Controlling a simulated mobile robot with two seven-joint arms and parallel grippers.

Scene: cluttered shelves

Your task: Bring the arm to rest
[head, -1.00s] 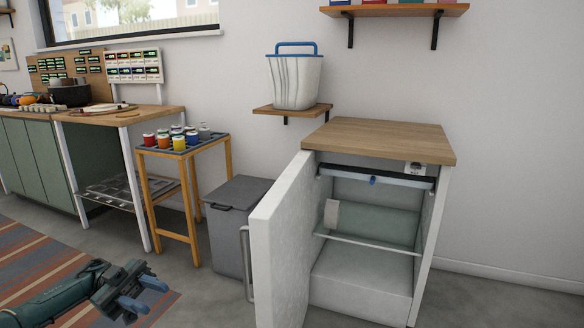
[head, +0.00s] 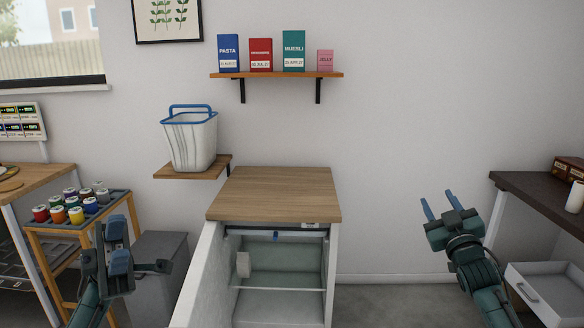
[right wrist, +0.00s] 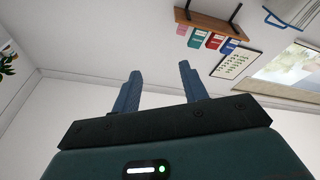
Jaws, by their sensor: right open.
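My right gripper (head: 438,200) is raised on the right side of the head view, in front of the bare wall. Its two blue fingers are apart with nothing between them. The right wrist view shows the same open, empty gripper (right wrist: 160,72) pointing toward the wall and ceiling. My left gripper (head: 118,245) is low at the left, in front of the paint rack and grey bin. It is seen at an angle that hides the gap between its fingers, and no object shows in it.
A white cabinet (head: 275,195) with a wooden top has its door (head: 200,275) open toward me. A paint rack (head: 76,224), a grey bin (head: 158,285), a dark desk (head: 540,195) and its open drawer (head: 545,290) stand around. A basket (head: 190,140) sits on a wall shelf. The wall right of the cabinet is clear.

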